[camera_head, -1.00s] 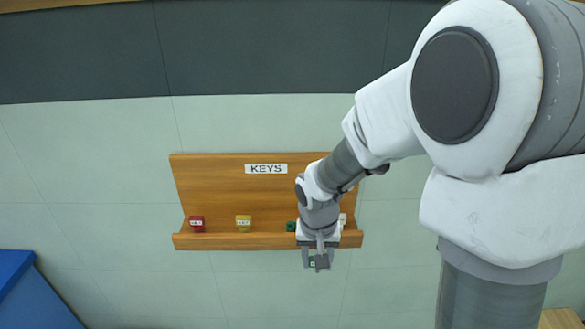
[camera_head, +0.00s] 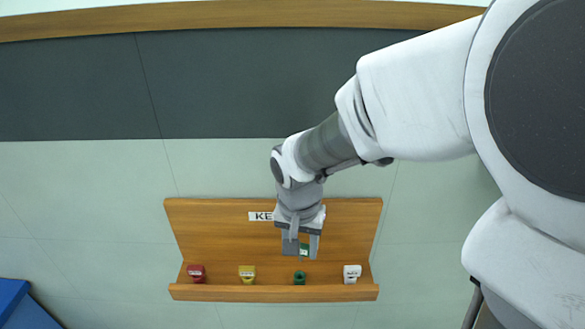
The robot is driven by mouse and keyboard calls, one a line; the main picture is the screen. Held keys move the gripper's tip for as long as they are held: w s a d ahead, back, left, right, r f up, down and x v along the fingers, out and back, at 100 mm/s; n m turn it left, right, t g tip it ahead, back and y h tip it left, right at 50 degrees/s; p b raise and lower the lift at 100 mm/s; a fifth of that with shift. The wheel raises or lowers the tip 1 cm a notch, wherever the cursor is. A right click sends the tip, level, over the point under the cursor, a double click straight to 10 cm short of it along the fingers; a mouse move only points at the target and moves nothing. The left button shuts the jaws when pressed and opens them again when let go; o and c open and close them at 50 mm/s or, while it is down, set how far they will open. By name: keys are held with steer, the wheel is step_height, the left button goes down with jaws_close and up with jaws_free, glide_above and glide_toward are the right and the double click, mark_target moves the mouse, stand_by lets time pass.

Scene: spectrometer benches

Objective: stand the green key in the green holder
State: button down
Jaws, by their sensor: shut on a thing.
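The green key (camera_head: 304,249) is between the jaws of my gripper (camera_head: 302,250), which is shut on it. Only a small green part of the key shows; the fingers hide the rest. The green holder (camera_head: 299,278) stands on the wooden key shelf, between the yellow and white holders. My gripper is above the green holder in the picture, with a small gap between the key and the holder. I cannot tell how far apart they are in depth.
The wooden shelf (camera_head: 222,292) also carries a red holder (camera_head: 196,272), a yellow holder (camera_head: 247,272) and a white holder (camera_head: 351,273). The KEYS sign (camera_head: 261,216) is partly hidden by my arm. A blue object (camera_head: 22,305) stands at the lower left.

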steer(key=shift+w+f+b, duration=0.25)
steer(key=shift+f+b, duration=1.3)
steer(key=shift+f, duration=0.35)
steer(key=shift+w+f+b, duration=0.2)
steer(key=shift+f+b, duration=1.35)
steer(key=shift+f, duration=0.35)
steer(key=shift+f+b, duration=0.7)
steer(key=shift+b, duration=0.25)
steer(key=c, duration=0.7)
jaws_free()
steer(key=shift+o, duration=0.2)
steer(key=shift+r, duration=0.1)
step_height(320, 180, up, 11)
steer(key=s+p, duration=0.1)
steer(key=p, duration=0.7)
steer(key=shift+s+a, duration=0.2)
steer(key=shift+s, duration=0.15)
